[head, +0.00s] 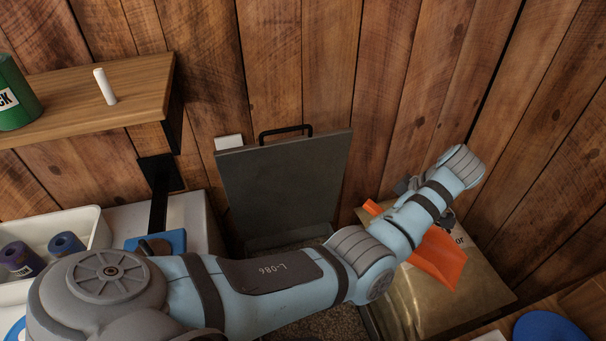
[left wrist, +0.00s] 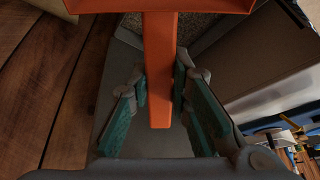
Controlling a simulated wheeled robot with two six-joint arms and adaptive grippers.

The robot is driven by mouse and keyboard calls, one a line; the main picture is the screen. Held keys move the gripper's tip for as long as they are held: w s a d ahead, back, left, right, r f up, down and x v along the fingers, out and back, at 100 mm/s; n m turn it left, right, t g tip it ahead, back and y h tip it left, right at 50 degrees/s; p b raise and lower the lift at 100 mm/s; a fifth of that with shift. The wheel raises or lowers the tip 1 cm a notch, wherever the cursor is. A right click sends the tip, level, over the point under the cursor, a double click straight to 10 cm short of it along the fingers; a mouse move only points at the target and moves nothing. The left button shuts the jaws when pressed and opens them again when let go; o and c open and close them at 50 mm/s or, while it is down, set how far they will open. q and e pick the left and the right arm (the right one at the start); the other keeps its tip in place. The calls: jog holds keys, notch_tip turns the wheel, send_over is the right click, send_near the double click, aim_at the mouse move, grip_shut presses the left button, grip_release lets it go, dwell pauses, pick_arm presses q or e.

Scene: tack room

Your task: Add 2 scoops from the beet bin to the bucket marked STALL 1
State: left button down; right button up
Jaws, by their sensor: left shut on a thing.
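My left arm reaches across the head view from the lower left, and its gripper (head: 424,208) is at the right, partly hidden by the wrist. It is shut on an orange scoop (head: 440,258), held over a closed brassy lid. In the left wrist view the scoop's handle (left wrist: 158,75) lies between the teal finger pads of the gripper (left wrist: 160,88). An open bin with brown granular feed (head: 318,318) stands below my forearm, its grey lid (head: 285,182) raised against the wall. I cannot read its label. No bucket marked STALL 1 shows.
The brassy lid (head: 475,297) right of the open bin carries partly hidden lettering. A wooden shelf (head: 90,98) at upper left holds a green can (head: 14,95) and a white stick (head: 105,87). A white tray (head: 92,226) with rolls stands at left. Plank walls close the back.

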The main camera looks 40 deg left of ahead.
pick_arm(q)
jog(key=s+a+f+m+t+y+b, duration=0.15)
jog(key=s+a+f, duration=0.25)
jog(key=a+f, duration=0.75)
jog(key=s+a+f+m+t+y+b, duration=0.1)
jog(key=s+a+f+m+b, duration=0.15)
jog(key=a+f, duration=0.95)
notch_tip(320, 180, down, 17)
jog(key=s+y+b, duration=0.2)
jog(key=y+b, duration=0.1)
jog(key=b, duration=1.9)
jog(key=s+d+h+p, duration=0.1)
jog(key=d+h+p, duration=0.1)
jog(key=d, duration=0.3)
jog(key=a+r+h+p, duration=0.1)
jog(key=r+h+p, duration=0.1)
jog(key=r+p, duration=0.6)
jog(key=a+r+g+h+p, duration=0.1)
jog(key=a+r+h+p, duration=0.1)
jog(key=r+p, duration=0.5)
jog(key=w+p, duration=0.1)
jog(key=p, duration=0.4)
jog(key=shift+a+r+n+h+p, duration=0.25)
jog(key=shift+r+n+h+p, duration=0.05)
jog(key=shift+r+h+p, duration=0.1)
jog(key=shift+f, duration=0.1)
